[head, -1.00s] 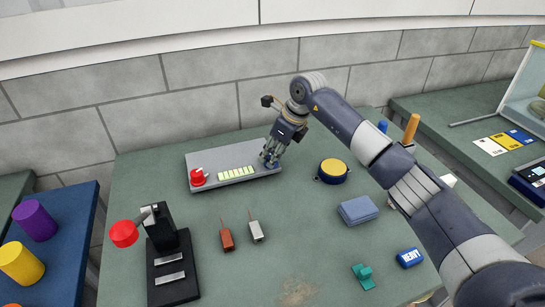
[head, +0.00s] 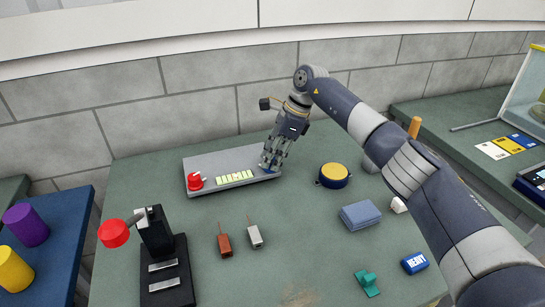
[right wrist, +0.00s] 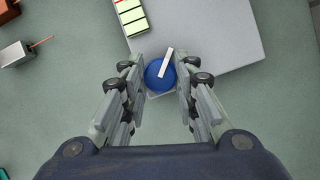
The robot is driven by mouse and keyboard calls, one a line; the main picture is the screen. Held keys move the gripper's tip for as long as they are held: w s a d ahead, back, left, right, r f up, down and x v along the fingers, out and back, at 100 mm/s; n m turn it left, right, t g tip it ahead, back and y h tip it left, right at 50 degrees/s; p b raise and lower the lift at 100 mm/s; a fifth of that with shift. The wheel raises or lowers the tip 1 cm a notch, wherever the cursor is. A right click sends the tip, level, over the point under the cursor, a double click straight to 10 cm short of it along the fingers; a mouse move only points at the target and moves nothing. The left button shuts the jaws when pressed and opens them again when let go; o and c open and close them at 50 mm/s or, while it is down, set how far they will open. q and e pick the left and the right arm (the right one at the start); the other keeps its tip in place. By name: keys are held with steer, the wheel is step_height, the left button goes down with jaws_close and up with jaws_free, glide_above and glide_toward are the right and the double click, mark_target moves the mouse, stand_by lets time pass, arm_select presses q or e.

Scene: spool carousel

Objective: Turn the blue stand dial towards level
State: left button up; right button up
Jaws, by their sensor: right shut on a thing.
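The grey stand (head: 230,164) lies flat at the back of the green table, with a red dial (head: 195,180) at its left end and a row of pale green level segments (head: 236,177) in the middle. The blue dial (right wrist: 160,75), with a white pointer bar tilted up to the right, sits at the stand's corner in the right wrist view. My right gripper (right wrist: 160,80) is shut on the blue dial, a finger on each side. In the head view my right gripper (head: 270,162) hides most of this dial. My left gripper is not in view.
A yellow-topped round pot (head: 333,174), a blue-grey block (head: 360,215) and a blue HEAVY block (head: 414,262) stand right of the stand. Two small boxes with thin rods (head: 254,236) lie in front. A black lever device (head: 165,262) stands at the left.

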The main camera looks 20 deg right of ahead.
stand_by(0.3)
steer(key=o, duration=1)
steer(key=shift+r, duration=0.15)
steer(key=v, duration=1.1)
steer(key=shift+d+r, duration=0.2)
steer(key=shift+r, duration=0.2)
